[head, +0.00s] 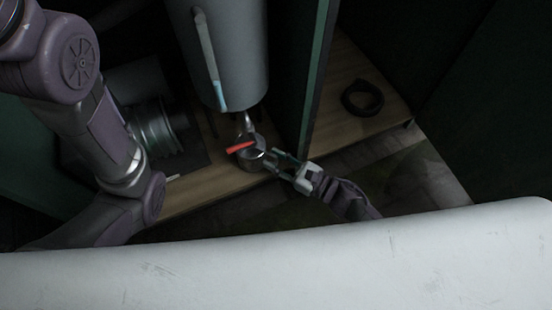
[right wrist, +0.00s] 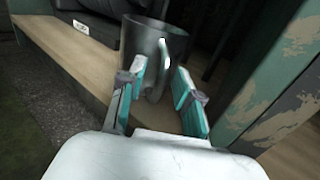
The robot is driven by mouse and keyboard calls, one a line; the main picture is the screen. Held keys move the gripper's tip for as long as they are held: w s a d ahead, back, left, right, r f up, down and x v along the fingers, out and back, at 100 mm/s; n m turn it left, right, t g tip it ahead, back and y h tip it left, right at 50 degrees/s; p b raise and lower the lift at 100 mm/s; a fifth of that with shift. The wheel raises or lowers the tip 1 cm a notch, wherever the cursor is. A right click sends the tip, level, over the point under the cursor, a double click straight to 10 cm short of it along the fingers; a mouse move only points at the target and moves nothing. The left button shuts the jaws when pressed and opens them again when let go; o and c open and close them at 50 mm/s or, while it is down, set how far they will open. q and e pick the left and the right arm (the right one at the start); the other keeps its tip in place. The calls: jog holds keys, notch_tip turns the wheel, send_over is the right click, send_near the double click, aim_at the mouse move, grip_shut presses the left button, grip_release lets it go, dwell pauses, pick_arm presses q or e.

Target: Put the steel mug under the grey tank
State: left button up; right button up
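The grey tank (head: 222,55) stands at the top middle of the head view, with a tap and a red lever (head: 240,146) at its lower end. The steel mug (head: 250,162) is below the tap, partly covered by the lever in this view. In the right wrist view the mug (right wrist: 153,45) looks upright, its handle (right wrist: 160,80) facing me. My right gripper (head: 273,163) is beside the mug. Its teal-padded fingers (right wrist: 158,88) stand apart either side of the handle, with gaps showing. The mug's base is partly hidden. My left arm shows, but its gripper does not.
The wooden shelf (head: 365,125) runs beneath, with a dark ring (head: 362,98) on its right part. A green upright panel (head: 312,80) stands right of the tank. A ribbed metal cylinder (head: 155,128) is to the left.

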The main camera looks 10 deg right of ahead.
jog(key=shift+r, duration=0.1)
jog(key=v, duration=1.2)
jog(key=shift+p, duration=0.4)
